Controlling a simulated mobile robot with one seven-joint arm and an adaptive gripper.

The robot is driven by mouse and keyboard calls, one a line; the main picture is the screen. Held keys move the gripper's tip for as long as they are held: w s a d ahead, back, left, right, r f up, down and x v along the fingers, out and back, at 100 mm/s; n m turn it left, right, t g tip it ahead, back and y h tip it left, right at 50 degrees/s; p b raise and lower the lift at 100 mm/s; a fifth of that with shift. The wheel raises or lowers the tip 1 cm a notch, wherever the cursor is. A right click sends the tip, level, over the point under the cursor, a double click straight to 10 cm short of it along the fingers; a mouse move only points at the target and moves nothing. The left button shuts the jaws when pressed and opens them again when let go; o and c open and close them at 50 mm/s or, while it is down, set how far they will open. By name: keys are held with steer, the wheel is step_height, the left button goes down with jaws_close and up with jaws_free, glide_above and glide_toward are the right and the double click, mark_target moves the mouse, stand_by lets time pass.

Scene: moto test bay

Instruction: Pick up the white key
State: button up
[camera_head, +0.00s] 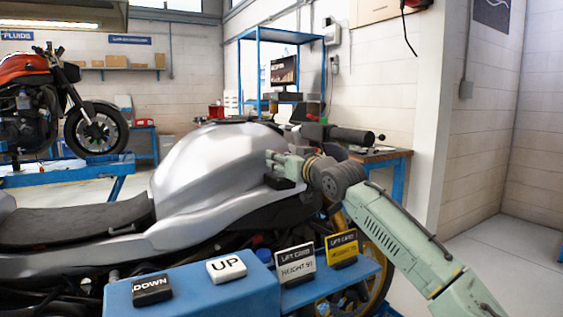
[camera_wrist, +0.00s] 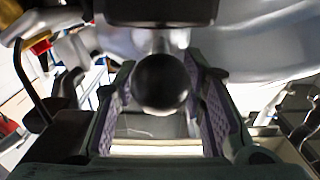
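The white key (camera_head: 226,269), marked UP, sits on top of the blue box at the bottom middle of the head view. The black key (camera_head: 152,290), marked DOWN, lies to its left on the same box. My gripper (camera_head: 277,168) is up beside the silver tank of the motorcycle, well above the white key and to its right. In the wrist view its two purple-padded fingers (camera_wrist: 162,80) stand apart, with a dark round knob-like shape showing between them. I cannot tell whether they touch it. I cannot make out the white key in the wrist view.
The silver motorcycle (camera_head: 215,165) stands right behind the blue box (camera_head: 200,300). A white card (camera_head: 295,266) and a yellow card (camera_head: 342,250) stand upright to the right of the keys. The handlebar (camera_head: 340,135) is close to my gripper.

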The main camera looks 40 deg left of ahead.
steer(key=shift+c, duration=0.4)
jaws_close()
